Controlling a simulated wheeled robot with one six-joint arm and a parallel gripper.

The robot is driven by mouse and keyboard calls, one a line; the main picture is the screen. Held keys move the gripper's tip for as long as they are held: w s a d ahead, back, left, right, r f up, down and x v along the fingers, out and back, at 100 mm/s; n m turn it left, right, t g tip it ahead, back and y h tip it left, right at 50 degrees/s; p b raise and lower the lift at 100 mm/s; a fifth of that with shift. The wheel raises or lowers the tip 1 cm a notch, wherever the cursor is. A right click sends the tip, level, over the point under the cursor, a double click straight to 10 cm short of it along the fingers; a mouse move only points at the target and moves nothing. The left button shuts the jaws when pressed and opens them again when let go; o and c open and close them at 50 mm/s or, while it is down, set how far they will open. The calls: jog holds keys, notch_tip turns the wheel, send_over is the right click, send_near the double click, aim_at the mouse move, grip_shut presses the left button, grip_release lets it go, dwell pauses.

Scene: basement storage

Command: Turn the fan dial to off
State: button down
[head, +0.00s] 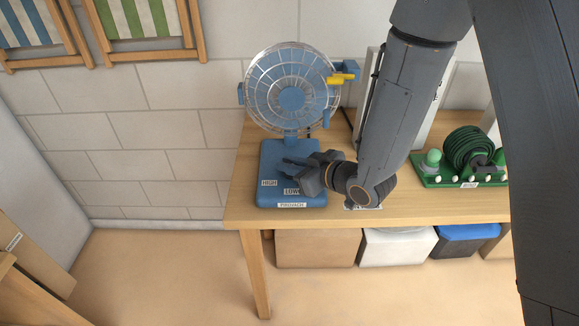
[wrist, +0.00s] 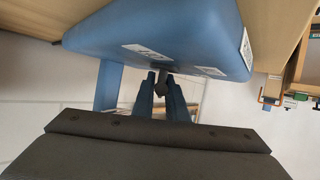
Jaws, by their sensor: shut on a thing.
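A blue desk fan (head: 290,95) with a clear round guard stands on the left end of the wooden table. Its blue base (head: 275,152) carries white labels, HIGH at the left and LOW beside it, and a name label at the front. My gripper (head: 298,167) reaches in from the right over the base and hides the dial in the head view. In the wrist view, the base (wrist: 160,28) fills the top, and the small dark dial (wrist: 162,88) sits between the fingertips of my gripper (wrist: 161,82), which is shut on it. I cannot read the dial's setting.
A green tray (head: 430,184) with a coiled hose stands to the right on the table (head: 400,212). A light panel leans behind my arm. Bins, one white (head: 398,247), stand under the table. Folded striped chairs hang on the wall.

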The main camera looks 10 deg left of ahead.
jog(key=shift+a+r+n+g+y, duration=0.1)
jog(key=shift+n+g+y, duration=0.6)
jog(key=shift+n+g, duration=0.8)
jog(key=c, duration=1.8)
grip_release()
jog(key=shift+a, duration=0.1)
jog(key=shift+o, duration=0.2)
jog(key=shift+s, duration=0.1)
jog(key=b+v, duration=0.1)
jog(key=v, duration=0.7)
